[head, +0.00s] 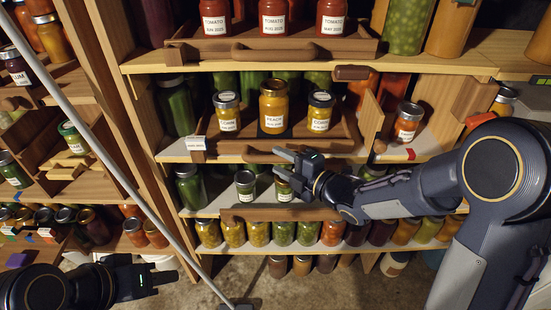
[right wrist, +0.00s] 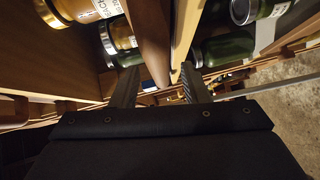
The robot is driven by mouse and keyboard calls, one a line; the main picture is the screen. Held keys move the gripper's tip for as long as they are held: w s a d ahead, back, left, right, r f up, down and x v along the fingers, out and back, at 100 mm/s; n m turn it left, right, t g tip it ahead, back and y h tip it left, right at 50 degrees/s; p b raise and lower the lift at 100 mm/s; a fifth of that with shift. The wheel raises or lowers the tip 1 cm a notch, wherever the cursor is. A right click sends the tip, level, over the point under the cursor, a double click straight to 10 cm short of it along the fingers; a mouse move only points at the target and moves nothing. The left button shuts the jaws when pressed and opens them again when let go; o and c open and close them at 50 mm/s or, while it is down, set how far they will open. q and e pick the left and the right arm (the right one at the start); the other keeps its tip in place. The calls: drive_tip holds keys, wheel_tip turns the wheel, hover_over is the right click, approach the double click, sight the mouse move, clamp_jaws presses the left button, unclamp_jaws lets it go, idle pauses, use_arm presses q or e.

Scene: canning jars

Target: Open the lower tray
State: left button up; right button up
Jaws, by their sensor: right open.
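My right gripper (head: 284,162) is open in front of that upper handle, above the lower tray's front. In the right wrist view its fingers (right wrist: 158,88) lie on either side of a dark wooden strip and a paler board edge; contact is unclear. My left gripper (head: 165,277) is low at the left, away from the shelves.
A higher tray (head: 350,45) holds tomato jars. A row of filled jars (head: 282,233) stands below the lower tray. A grey pole (head: 110,160) slants across the left. Bare floor (head: 350,285) lies in front.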

drive_tip(key=shift+x, duration=1.3)
clamp_jaws()
